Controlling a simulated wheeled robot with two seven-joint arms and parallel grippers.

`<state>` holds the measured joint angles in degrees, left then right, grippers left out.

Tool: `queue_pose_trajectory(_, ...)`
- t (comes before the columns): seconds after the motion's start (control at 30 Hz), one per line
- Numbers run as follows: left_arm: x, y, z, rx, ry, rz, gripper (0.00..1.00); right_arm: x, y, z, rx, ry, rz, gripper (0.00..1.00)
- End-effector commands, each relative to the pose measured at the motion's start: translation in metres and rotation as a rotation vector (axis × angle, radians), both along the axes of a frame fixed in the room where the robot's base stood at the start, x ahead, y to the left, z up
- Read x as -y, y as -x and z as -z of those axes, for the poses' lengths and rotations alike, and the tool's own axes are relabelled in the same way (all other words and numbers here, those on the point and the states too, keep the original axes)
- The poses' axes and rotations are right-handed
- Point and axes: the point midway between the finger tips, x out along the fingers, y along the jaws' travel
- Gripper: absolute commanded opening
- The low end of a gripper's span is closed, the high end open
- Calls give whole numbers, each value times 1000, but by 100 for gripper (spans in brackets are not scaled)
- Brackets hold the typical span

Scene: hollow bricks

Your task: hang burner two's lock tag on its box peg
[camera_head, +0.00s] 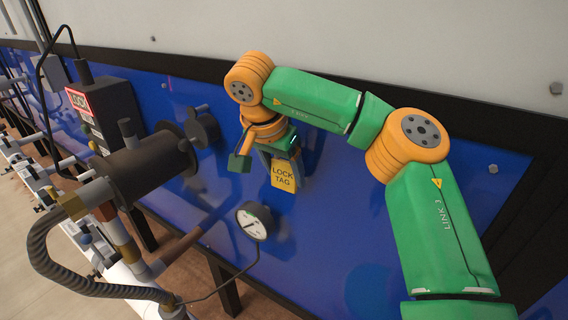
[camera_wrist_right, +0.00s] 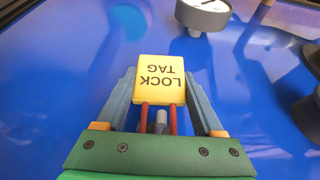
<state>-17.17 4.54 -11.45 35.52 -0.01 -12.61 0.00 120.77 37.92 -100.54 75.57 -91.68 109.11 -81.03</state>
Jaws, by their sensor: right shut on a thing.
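The yellow lock tag (camera_head: 283,176), with dark letters, hangs below my right gripper (camera_head: 279,155) in the head view, in front of the blue panel. In the right wrist view the tag (camera_wrist_right: 159,78) sits between the two grey fingers of my right gripper (camera_wrist_right: 160,97), its letters upside down. Two red strips run from the tag back toward the palm, with a small grey stub between them. The gripper is shut on the tag. A dark box (camera_head: 112,108) with a red-and-white LOCK label stands at the left. I cannot make out its peg. My left gripper is out of view.
A dark burner cylinder (camera_head: 152,168) with a ribbed hose (camera_head: 75,280) lies between the box and the tag. A round gauge (camera_head: 254,220) is just below the tag. Pipes and valves line the left edge. The blue panel (camera_head: 335,230) is clear right of the gauge.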

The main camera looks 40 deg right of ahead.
Motion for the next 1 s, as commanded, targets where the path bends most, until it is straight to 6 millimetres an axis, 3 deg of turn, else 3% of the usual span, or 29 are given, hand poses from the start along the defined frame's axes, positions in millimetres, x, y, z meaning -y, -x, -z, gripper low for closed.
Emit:
queue_pose_trajectory(0.37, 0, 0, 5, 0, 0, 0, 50, -1, 0, 8, -1, -1, 0, 0)
queue_pose_trajectory(0.4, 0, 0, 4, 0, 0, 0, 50, -1, 0, 8, 0, -1, 0, 74)
queue_pose_trajectory(0.5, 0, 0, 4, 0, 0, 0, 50, -1, 0, 7, 0, -1, 0, 99)
queue_pose_trajectory(0.77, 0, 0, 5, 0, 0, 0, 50, -1, 0, 7, 0, 0, 0, 99)
queue_pose_trajectory(0.83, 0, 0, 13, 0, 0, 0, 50, -1, 0, 9, 4, 0, 1, 99)
queue_pose_trajectory(1.0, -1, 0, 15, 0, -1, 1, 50, -15, 4, -26, 3, 0, -2, 99)
